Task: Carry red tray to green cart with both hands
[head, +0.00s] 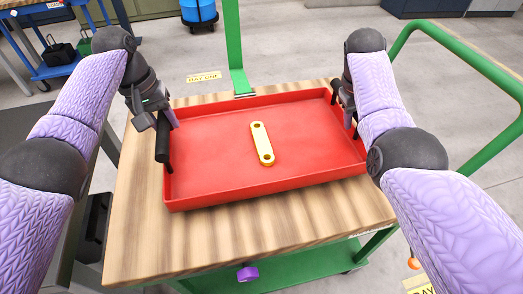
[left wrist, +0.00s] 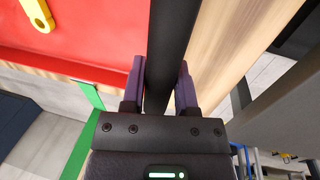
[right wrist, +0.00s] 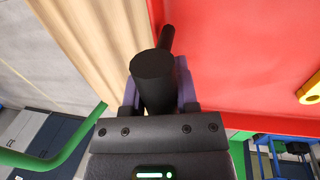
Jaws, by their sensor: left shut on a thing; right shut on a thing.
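The red tray (head: 210,178) is on or just above the wooden top (head: 140,235) of the green cart (head: 300,270); I cannot tell if it touches. A yellow link-shaped part (head: 262,144) lies in the tray; its end shows in the left wrist view (left wrist: 38,12). My left gripper (head: 168,122) is shut on the tray's black left handle, a dark bar (left wrist: 172,50) between its fingers. My right gripper (head: 346,108) is shut on the black right handle, which shows end-on in the right wrist view (right wrist: 153,80).
The cart's green push rail (head: 455,55) rises at the right and a green post (head: 234,45) stands behind the tray. A blue cart (head: 60,68) with dark items is at the far left. A blue bucket-like container (head: 199,14) stands on the floor behind.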

